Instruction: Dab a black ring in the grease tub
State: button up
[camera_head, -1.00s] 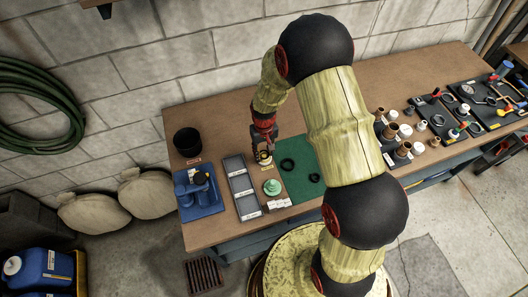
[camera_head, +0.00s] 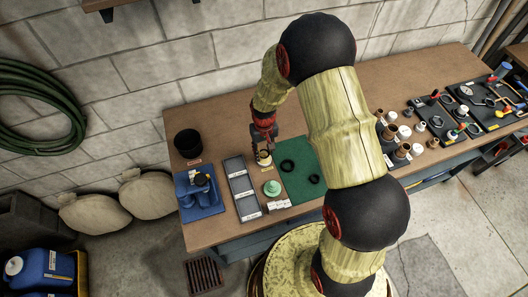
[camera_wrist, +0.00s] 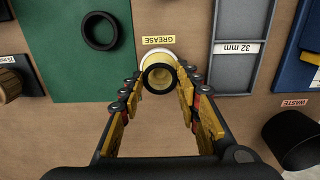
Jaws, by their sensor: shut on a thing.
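My gripper (camera_head: 264,147) is above the grease tub, pointing down. In the wrist view its fingertips (camera_wrist: 160,82) are closed on a small black ring (camera_wrist: 160,91), which they hold flat. The grease tub (camera_wrist: 146,55) has a pale rim and yellowish contents, and shows behind and through the ring, beside the GREASE label. In the head view the tub (camera_head: 264,162) stands just below the fingers, with a small gap visible. Whether grease is on the ring cannot be told. Two other black rings, one larger (camera_head: 288,173) and one smaller (camera_head: 314,183), lie on the green mat (camera_head: 303,192).
A grey divided tray (camera_head: 239,184) with size labels lies left of the tub. A green domed object (camera_head: 272,188) stands in front of it. A black waste bin (camera_head: 187,143) and a blue tray (camera_head: 203,211) are farther left. Several fittings stand right of my arm.

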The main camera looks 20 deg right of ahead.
jog(key=shift+r+p, duration=1.55)
jog(key=shift+r, duration=1.15)
jog(key=shift+s+f, duration=0.1)
